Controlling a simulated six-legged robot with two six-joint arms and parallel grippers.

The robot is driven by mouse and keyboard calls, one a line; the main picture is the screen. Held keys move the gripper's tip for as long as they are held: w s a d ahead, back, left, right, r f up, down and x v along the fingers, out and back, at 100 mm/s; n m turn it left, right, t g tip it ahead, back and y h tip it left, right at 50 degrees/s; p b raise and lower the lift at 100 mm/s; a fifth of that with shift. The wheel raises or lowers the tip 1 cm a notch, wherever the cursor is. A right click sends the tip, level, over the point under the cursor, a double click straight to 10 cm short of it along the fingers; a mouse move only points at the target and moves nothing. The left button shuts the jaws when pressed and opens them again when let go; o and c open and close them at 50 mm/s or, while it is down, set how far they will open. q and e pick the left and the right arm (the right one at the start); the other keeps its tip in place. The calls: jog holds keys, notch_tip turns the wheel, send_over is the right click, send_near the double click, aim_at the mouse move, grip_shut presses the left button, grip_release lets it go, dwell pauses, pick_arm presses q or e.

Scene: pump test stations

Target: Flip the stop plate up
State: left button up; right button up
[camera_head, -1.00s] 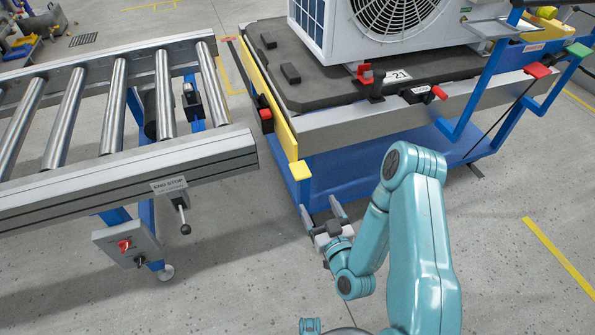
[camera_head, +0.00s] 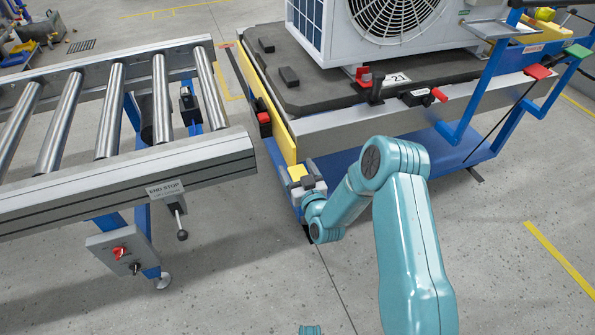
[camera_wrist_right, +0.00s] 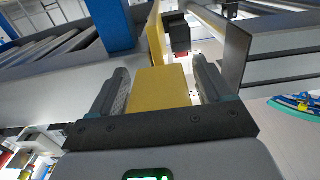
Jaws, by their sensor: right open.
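The yellow stop plate (camera_head: 277,122) runs along the end of the cart facing the roller conveyor, with a yellow tab (camera_head: 297,172) at its near end. My right gripper (camera_head: 302,178) is at this tab. In the right wrist view the tab (camera_wrist_right: 160,88) lies between the two open fingers of the gripper (camera_wrist_right: 162,82). I cannot tell whether either finger touches it. The plate (camera_wrist_right: 156,35) extends away beyond the tab. My left gripper is not in view.
The roller conveyor (camera_head: 120,172) stands at left, with an END STOP label (camera_head: 165,189) and a knobbed lever (camera_head: 181,225). The cart (camera_head: 400,118) carries a white fan unit (camera_head: 325,35). The floor between conveyor and cart is clear.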

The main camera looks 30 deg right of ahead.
aim_at(295, 152)
grip_shut()
jog(key=shift+r+p, duration=0.6)
jog(key=shift+r, duration=2.1)
jog(key=shift+w, duration=0.1)
jog(key=shift+c, duration=0.9)
grip_release()
jog(key=shift+d, duration=0.1)
jog(key=shift+o, duration=0.9)
jog(key=shift+r, duration=0.15)
jog(key=shift+f, duration=0.25)
jog(key=p+v, duration=0.1)
jog(key=v, duration=1.5)
jog(key=shift+s, duration=0.3)
